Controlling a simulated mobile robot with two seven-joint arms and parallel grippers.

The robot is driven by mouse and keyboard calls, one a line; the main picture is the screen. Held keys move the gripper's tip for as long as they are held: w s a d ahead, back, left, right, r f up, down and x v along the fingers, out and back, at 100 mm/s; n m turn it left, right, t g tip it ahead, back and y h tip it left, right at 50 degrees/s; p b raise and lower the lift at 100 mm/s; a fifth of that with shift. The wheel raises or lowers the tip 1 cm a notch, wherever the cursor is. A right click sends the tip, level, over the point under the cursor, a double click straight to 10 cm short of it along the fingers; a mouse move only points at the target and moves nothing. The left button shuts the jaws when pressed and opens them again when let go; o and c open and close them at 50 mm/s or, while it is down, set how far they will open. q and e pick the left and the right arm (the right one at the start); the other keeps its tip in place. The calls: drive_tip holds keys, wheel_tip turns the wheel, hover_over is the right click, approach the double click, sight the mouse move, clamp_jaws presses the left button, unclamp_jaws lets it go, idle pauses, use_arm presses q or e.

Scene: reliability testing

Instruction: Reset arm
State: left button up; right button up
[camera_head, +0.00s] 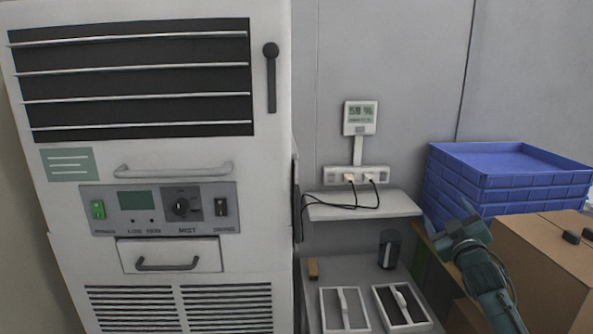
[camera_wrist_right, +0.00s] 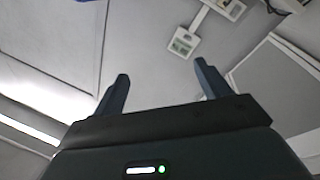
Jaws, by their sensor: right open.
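My right gripper (camera_head: 450,216) is at the right of the head view, its dark teal arm coming up from the lower right edge. It is raised in front of the blue crates and beside the cardboard box. In the right wrist view, the two dark fingers of the right gripper (camera_wrist_right: 162,72) stand wide apart with nothing between them. That view looks towards the wall, with the white display unit (camera_wrist_right: 184,42) beyond the fingers. My left gripper is in neither view.
A large white machine (camera_head: 200,268) with a control panel fills the left. Stacked blue crates (camera_head: 510,165) and a cardboard box (camera_head: 540,265) stand at the right. Between them are a small wall shelf (camera_head: 365,206), a dark cup (camera_head: 389,250) and two framed trays (camera_head: 325,310) on a grey surface.

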drive_tip(key=s+a+f+m+g+y, duration=0.1)
drive_tip(key=s+a+f+g, duration=0.15)
drive_tip(key=s+f, duration=0.35)
drive_tip(key=s+a+f+m+g+y, duration=0.1)
drive_tip(key=s+a+f, duration=0.25)
drive_tip(key=f, duration=0.55)
drive_tip(key=s+a+f+m+g+y, duration=0.1)
drive_tip(key=s+a+f+g, duration=0.1)
drive_tip(key=s+a+f, duration=0.35)
drive_tip(key=s+a+f+g, duration=0.1)
drive_tip(key=s+a+f, duration=0.2)
drive_tip(key=s, duration=0.5)
drive_tip(key=s+a+f+g+y, duration=0.1)
drive_tip(key=s+a+f, duration=0.2)
drive_tip(key=s, duration=0.5)
drive_tip(key=s+a+f+g+y, duration=0.1)
drive_tip(key=s+a+f, duration=0.2)
drive_tip(key=s, duration=0.5)
drive_tip(key=shift+s+a+f+m+g, duration=0.15)
drive_tip(key=shift+s+f+m+g, duration=0.1)
drive_tip(key=shift+f+m+g, duration=0.15)
